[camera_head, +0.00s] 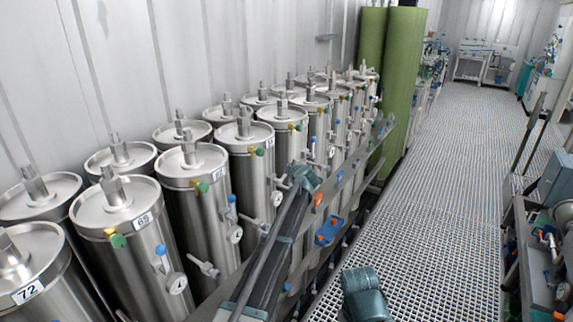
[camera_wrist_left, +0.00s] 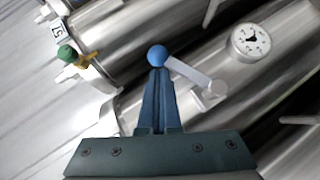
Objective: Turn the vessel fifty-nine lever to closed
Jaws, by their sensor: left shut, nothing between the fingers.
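The left wrist view shows a lever with a blue ball knob (camera_wrist_left: 157,56) and a pale arm (camera_wrist_left: 190,76) running down right to a pivot on a steel vessel. My left gripper (camera_wrist_left: 157,78) is shut and empty. Its fingertips are right at the blue knob; I cannot tell whether they touch it. In the head view my left arm reaches to the vessel row, and its wrist (camera_head: 303,178) hides the fingers and this lever. The label (camera_wrist_left: 59,32) in the wrist view is tilted and partly cut, so I cannot confirm fifty-nine.
A gauge (camera_wrist_left: 250,41) and a green-and-yellow valve (camera_wrist_left: 68,54) flank the lever. Several steel vessels stand close together, including 72 (camera_head: 40,270) and 69 (camera_head: 115,205). A metal rail (camera_head: 345,190) runs along their front. The grated walkway (camera_head: 440,200) on the right is open.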

